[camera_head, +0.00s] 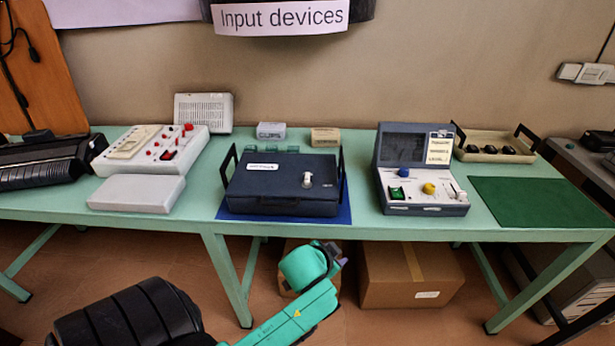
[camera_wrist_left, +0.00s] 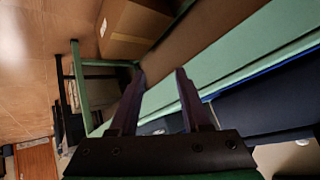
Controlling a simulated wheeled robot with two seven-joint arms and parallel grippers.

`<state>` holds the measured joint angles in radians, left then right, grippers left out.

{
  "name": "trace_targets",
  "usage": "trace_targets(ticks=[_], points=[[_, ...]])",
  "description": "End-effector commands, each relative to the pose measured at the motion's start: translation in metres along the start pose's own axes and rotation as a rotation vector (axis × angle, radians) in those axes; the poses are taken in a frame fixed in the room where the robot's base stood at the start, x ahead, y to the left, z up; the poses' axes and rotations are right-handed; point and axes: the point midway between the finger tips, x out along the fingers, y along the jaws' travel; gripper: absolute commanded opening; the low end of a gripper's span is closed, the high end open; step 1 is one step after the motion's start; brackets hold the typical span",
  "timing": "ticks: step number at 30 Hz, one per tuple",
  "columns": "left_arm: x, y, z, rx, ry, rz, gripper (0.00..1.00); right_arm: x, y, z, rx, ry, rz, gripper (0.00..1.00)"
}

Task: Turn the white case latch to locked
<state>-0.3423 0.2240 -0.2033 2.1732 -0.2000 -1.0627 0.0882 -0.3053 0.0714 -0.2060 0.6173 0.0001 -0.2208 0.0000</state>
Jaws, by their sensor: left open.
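The white latch (camera_head: 307,180) is on the lid of a dark blue case (camera_head: 268,198), to the right of its middle. Its small knob appears upright, but I cannot tell which setting it marks. The case lies shut on a blue mat (camera_head: 229,215) at the table's centre. My left gripper (camera_head: 338,258) is in front of the table and below its top, apart from the case. In the left wrist view its two dark fingers (camera_wrist_left: 160,72) are spread with nothing between them. The dark blue case (camera_wrist_left: 265,108) shows there at the right. My right gripper is not in view.
The green table (camera_head: 215,160) also holds a grey control box (camera_head: 120,150), a flat grey box (camera_head: 137,194), a blue console (camera_head: 405,195), a tray (camera_head: 490,155) and a green mat (camera_head: 545,202). A cardboard box (camera_head: 410,278) stands beneath. Black handles flank the case.

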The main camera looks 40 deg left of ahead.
Motion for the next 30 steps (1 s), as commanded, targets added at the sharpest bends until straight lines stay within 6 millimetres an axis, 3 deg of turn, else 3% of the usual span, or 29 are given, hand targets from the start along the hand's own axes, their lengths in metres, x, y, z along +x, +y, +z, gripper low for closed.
trace_targets(ticks=[1, 5, 9, 11, 12, 14, 15, 17, 18, 20, 22, 23, 24, 27, 30], points=[[-0.001, -0.009, -0.033, 0.031, 0.098, -0.036, 0.47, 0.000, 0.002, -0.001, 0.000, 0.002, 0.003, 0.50], [-0.019, -0.025, -0.122, 0.129, 0.385, -0.125, 0.47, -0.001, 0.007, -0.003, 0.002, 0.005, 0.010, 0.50], [-0.070, -0.025, -0.227, 0.300, 0.754, -0.202, 0.47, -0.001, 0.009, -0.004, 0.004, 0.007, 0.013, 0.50], [-0.106, -0.014, -0.273, 0.418, 0.947, -0.225, 0.47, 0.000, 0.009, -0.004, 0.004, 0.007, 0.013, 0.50], [-0.135, 0.001, -0.302, 0.529, 1.091, -0.234, 0.47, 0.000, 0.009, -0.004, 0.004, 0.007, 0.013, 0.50], [-0.182, 0.033, -0.334, 0.751, 1.307, -0.228, 0.47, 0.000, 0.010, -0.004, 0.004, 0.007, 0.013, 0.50], [-0.208, 0.060, -0.344, 0.941, 1.433, -0.204, 0.47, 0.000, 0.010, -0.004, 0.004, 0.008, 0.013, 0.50], [-0.229, 0.100, -0.338, 1.286, 1.551, -0.134, 0.47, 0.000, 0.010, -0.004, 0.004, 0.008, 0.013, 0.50], [-0.226, 0.117, -0.324, 1.537, 1.556, -0.070, 0.47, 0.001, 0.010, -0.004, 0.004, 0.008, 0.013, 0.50], [-0.203, 0.118, -0.296, 1.906, 1.435, 0.051, 0.47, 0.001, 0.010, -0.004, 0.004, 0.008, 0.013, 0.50], [-0.164, 0.074, -0.262, 2.253, 1.101, 0.203, 0.47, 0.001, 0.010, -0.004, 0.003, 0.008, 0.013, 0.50], [-0.151, 0.043, -0.249, 2.352, 0.913, 0.264, 0.47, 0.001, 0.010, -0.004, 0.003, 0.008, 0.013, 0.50], [-0.140, -0.004, -0.233, 2.428, 0.653, 0.337, 0.47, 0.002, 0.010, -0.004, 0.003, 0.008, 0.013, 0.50], [-0.145, -0.112, -0.198, 2.403, 0.108, 0.465, 0.47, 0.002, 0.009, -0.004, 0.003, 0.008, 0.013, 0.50], [-0.166, -0.170, -0.176, 2.295, -0.180, 0.526, 0.47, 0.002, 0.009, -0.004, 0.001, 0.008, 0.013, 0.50]])
